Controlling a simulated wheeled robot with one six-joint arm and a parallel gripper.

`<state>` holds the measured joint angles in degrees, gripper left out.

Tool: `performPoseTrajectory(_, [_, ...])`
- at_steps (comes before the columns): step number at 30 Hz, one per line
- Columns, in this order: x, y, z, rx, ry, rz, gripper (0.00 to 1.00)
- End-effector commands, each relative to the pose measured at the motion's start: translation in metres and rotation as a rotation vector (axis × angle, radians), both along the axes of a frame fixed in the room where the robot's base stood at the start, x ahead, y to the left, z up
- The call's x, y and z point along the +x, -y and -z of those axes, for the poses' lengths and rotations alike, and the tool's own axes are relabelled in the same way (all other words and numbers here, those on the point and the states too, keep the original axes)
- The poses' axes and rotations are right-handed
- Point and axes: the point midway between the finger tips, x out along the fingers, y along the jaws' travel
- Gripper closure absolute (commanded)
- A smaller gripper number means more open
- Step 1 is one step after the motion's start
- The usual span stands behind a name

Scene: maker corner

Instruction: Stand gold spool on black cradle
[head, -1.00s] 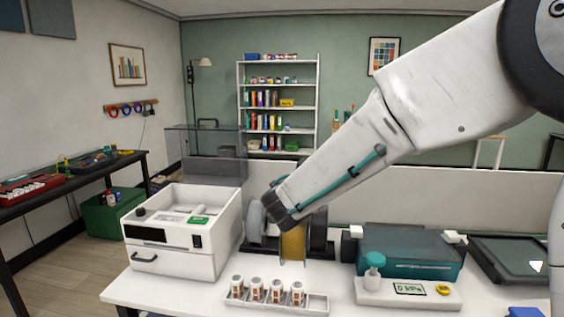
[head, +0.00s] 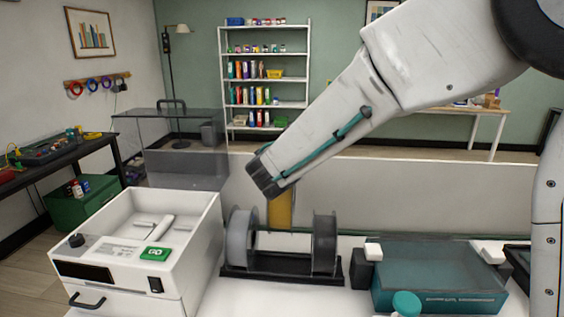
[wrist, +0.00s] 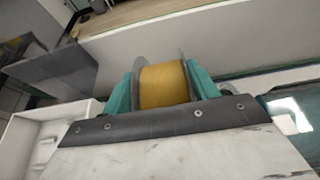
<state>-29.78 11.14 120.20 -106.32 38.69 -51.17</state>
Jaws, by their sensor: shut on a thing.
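The gold spool (head: 280,210) is held by my gripper (wrist: 162,85). In the wrist view the gold spool (wrist: 164,84) sits between two teal fingers, with a clear or grey flange at each side. In the head view my wrist hides the fingers and the spool's upper part. The black cradle (head: 282,266) stands on the white bench with a grey spool (head: 239,243) at its left and a dark spool (head: 325,243) at its right. The gold spool shows over the gap between them, its lower end above the cradle's base. Its depth relative to the cradle is unclear.
A white machine (head: 130,245) with a raised clear lid stands left of the cradle. A teal box (head: 440,275) with white and black corner pieces stands close at the right. A low pale panel (head: 385,195) runs behind the bench.

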Motion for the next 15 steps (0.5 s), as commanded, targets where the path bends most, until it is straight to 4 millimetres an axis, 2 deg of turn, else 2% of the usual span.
performPoseTrajectory(5, [0.000,-0.001,0.004,0.001,0.002,0.000,1.00])
performPoseTrajectory(15, [0.001,0.002,0.032,-0.001,0.002,0.004,1.00])
